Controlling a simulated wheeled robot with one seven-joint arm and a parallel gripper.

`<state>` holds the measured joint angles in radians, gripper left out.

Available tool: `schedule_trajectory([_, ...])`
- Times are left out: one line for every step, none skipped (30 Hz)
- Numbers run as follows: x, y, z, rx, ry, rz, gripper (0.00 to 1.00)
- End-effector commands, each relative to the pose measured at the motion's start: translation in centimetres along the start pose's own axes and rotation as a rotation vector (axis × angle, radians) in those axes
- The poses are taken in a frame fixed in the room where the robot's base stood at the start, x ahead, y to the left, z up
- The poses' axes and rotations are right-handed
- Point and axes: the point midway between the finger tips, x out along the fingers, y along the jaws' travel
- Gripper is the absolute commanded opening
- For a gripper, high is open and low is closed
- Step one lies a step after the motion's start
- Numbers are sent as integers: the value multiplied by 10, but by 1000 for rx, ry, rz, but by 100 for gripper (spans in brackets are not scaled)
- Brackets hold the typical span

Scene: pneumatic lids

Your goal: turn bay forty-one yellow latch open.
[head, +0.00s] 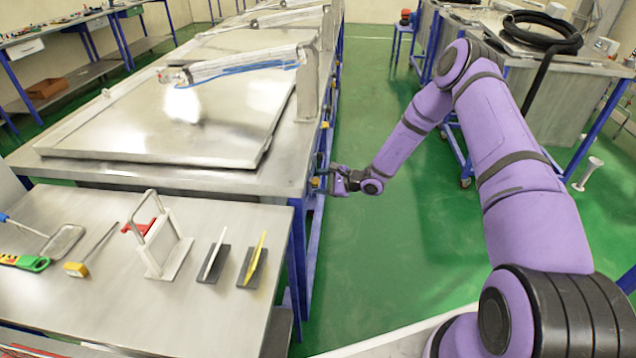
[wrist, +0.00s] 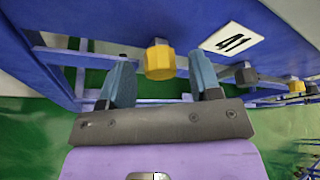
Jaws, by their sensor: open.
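The yellow latch (wrist: 160,60) is a faceted knob on the blue frame, just left of the white label marked 41 (wrist: 229,39) in the wrist view. My gripper (wrist: 161,78) is open, with one finger on each side of the yellow latch. Gaps show between the knob and both fingers, and nothing is gripped. In the head view my gripper (head: 338,180) is at the right side of the metal bench, beside a small yellow knob (head: 315,182). I cannot tell how deep the latch sits between the fingers.
A dark knob (wrist: 246,76) and another yellow knob (wrist: 297,87) are further right along the frame. The metal bench (head: 200,178) carries a large flat lid (head: 175,125). A table (head: 110,290) with tools is in front. The green aisle floor (head: 375,255) is clear.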

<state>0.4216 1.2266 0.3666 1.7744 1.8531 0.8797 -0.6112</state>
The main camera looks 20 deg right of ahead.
Motion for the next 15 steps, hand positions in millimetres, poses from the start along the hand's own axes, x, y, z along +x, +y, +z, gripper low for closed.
schedule_trajectory([5,0,0,0,0,0,58])
schedule_trajectory([7,0,0,-1,0,-1,58])
schedule_trajectory([9,-1,0,0,0,-1,58])
schedule_trajectory([10,0,0,0,1,-1,58])
schedule_trajectory([11,0,0,0,1,-1,58])
schedule_trajectory([12,0,0,0,1,-1,58])
schedule_trajectory([12,0,0,0,1,-1,58])
schedule_trajectory([13,0,0,0,1,-1,58])
schedule_trajectory([13,0,0,0,1,-1,58])
schedule_trajectory([13,0,0,0,1,-1,58])
schedule_trajectory([13,0,0,0,1,-1,58])
schedule_trajectory([13,0,0,0,1,-1,58])
schedule_trajectory([13,0,0,0,1,-1,58])
schedule_trajectory([13,0,0,0,1,-1,58])
schedule_trajectory([13,0,0,0,1,-1,49])
